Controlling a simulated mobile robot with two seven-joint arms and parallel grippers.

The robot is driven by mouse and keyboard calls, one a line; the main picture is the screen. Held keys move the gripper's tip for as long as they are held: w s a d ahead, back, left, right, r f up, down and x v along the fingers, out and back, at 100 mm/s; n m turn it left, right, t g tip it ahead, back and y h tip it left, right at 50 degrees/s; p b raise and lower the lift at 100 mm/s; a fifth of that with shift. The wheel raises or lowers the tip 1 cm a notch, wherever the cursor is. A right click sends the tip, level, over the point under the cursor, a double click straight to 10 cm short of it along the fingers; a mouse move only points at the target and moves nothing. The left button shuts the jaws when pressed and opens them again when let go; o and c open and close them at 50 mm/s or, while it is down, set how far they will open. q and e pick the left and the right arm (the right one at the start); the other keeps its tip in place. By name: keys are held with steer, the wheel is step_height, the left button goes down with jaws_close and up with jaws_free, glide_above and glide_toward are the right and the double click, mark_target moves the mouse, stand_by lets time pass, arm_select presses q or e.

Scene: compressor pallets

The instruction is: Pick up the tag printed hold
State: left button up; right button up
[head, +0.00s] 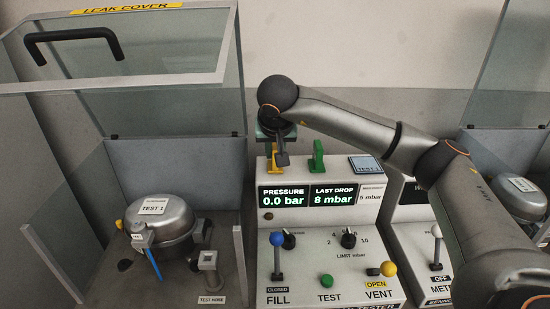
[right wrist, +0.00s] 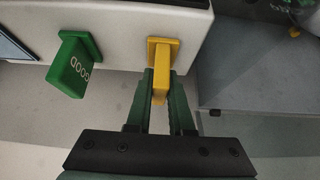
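A yellow tag (head: 273,160) stands at the left on top of the white tester panel; its print does not show. It also shows in the right wrist view (right wrist: 160,58), between the fingers of my right gripper (right wrist: 160,88). The tag still sits at the panel. In the head view my right gripper (head: 279,148) hides part of it. A green tag (head: 317,157) stands to its right; it reads GOOD in the right wrist view (right wrist: 75,65). My left gripper is not in view.
The tester panel (head: 330,262) has a blue-knobbed lever (head: 277,240), a yellow-knobbed lever (head: 387,269) and a small screen (head: 366,165). At left, a compressor (head: 160,222) sits under a raised glass leak cover (head: 125,65). Another station stands at right.

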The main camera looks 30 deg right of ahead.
jaws_close()
